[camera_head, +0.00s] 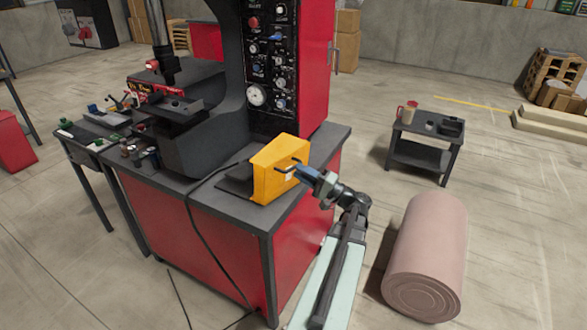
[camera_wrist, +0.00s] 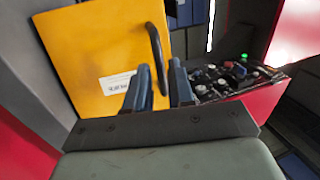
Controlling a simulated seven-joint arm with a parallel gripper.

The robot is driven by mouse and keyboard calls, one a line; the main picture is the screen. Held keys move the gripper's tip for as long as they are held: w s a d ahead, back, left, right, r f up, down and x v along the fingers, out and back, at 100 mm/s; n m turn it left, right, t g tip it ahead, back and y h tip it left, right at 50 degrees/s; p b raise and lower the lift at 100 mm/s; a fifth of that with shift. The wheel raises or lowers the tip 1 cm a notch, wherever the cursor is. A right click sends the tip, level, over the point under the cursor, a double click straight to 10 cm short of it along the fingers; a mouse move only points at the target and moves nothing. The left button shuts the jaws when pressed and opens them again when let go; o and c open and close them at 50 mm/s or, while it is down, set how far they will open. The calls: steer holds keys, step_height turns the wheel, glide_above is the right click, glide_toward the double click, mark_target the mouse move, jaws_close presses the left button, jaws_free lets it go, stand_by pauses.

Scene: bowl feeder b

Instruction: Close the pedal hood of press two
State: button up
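The yellow pedal hood (camera_head: 268,172) stands upright on the near right corner of the press bench, beside a low dark plate (camera_head: 235,188). In the wrist view the hood (camera_wrist: 85,50) fills the upper left, with a white label too blurred to read. Its black curved handle (camera_wrist: 156,45) is on the right part of its face. My gripper (camera_head: 297,170) is at the handle side of the hood. In the wrist view its blue fingers (camera_wrist: 160,85) are apart, with the handle's lower end between them. I cannot tell whether either finger touches it.
The dark press with its control panel (camera_head: 268,55) rises behind the hood. A black cable (camera_head: 192,215) hangs over the red bench's front. Open floor lies between.

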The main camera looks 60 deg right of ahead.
mark_target(293, 168)
steer(key=shift+x, duration=1.85)
steer(key=shift+c, duration=0.3)
jaws_close()
